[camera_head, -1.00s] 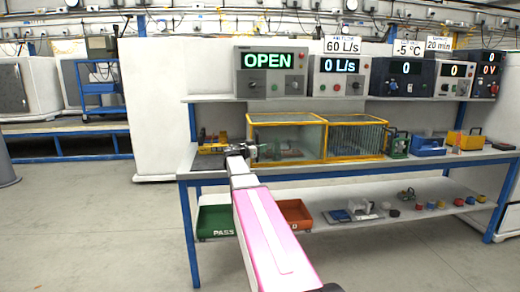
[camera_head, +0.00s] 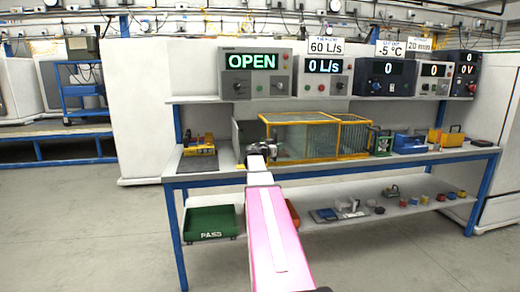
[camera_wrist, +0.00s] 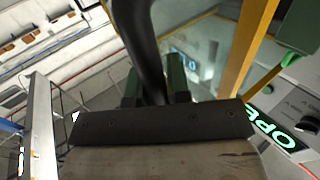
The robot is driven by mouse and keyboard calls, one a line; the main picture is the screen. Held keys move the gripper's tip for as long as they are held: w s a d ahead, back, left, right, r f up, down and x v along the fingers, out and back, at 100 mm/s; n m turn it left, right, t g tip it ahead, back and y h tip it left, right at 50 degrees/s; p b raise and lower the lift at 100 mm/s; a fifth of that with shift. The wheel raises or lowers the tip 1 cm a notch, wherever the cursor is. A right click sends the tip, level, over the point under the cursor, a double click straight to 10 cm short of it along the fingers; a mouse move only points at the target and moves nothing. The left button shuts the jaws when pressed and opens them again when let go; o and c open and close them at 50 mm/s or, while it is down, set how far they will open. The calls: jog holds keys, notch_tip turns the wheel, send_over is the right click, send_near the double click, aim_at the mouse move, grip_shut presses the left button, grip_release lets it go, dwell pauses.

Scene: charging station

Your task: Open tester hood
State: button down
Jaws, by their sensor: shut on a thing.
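The tester is a clear box with yellow edges on the bench. Its glazed hood (camera_head: 300,117) sits to the right, leaving an uncovered grey-walled part (camera_head: 247,131) at the left end. My gripper (camera_head: 270,150) is at the hood's left front. In the wrist view, the green fingers of my gripper (camera_wrist: 155,88) are shut on a black curved handle (camera_wrist: 143,35). The hood's yellow frame (camera_wrist: 245,45) is close by on the right. My arm hides part of the tester's lower front.
A display reading OPEN (camera_head: 251,62) stands on the shelf above, beside more instruments. A yellow tool (camera_head: 199,143) lies on the bench at left. Green (camera_head: 381,143), blue (camera_head: 410,143) and yellow (camera_head: 446,136) items stand at right. A green PASS bin (camera_head: 210,222) is below.

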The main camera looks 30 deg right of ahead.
jog(key=s+d, duration=0.1)
jog(key=d, duration=0.4)
jog(key=s+d, duration=0.2)
jog(key=d, duration=0.3)
jog(key=s+d, duration=0.1)
jog(key=d, duration=0.4)
jog(key=shift+s, duration=0.2)
jog(key=c, duration=1.1)
grip_release()
jog(key=v, duration=1)
jog(key=shift+a, duration=0.35)
jog(key=shift+s, duration=0.1)
